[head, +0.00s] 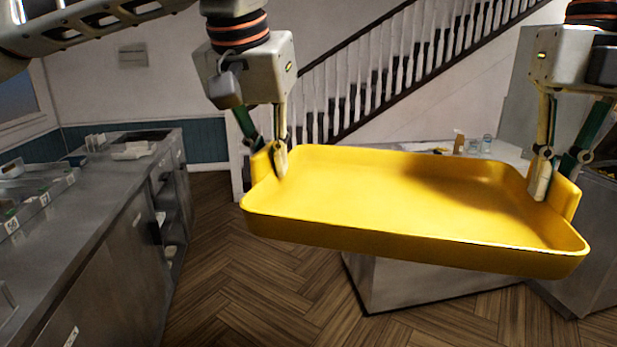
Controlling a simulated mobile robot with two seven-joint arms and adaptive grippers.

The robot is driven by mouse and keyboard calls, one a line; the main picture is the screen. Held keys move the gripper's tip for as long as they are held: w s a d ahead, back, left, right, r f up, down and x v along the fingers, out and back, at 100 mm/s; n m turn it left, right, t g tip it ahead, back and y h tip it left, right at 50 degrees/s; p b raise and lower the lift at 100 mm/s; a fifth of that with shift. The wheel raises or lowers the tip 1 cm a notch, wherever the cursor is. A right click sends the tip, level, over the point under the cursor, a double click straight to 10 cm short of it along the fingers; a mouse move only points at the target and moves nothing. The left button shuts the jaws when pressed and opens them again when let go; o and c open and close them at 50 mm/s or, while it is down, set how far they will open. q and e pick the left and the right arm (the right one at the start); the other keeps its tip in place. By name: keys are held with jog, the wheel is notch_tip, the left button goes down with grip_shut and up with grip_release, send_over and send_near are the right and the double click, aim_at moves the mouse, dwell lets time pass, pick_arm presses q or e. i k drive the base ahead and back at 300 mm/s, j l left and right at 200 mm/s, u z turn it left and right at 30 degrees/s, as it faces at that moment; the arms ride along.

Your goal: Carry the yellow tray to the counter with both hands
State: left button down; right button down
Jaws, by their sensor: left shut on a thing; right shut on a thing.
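The yellow tray (400,247) hangs in the air in the middle and right of the head view, empty. It tilts slightly, its right end lower in the picture. My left gripper (268,162) is shut on the tray's left end wall. My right gripper (553,188) is shut on the tray's right end wall. A steel counter (375,285) stands behind and below the tray; the tray hides much of its top. Another long steel counter (85,225) runs along the left side.
Small jars (486,143) and a bottle (459,143) stand on the counter behind the tray. Labelled bins (30,205) and a white item (133,150) sit on the left counter. Wood floor (240,285) is clear between the counters. A staircase (390,70) rises behind.

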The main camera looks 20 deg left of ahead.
aim_at(60, 226)
jog(key=i+u, duration=0.85)
jog(key=i, duration=0.6)
jog(key=i+z, duration=0.1)
jog(key=i, duration=0.75)
jog(key=i+z, duration=0.25)
jog(key=i, duration=0.55)
jog(key=i+u, duration=0.2)
jog(key=i, duration=0.35)
jog(key=u, duration=2.75)
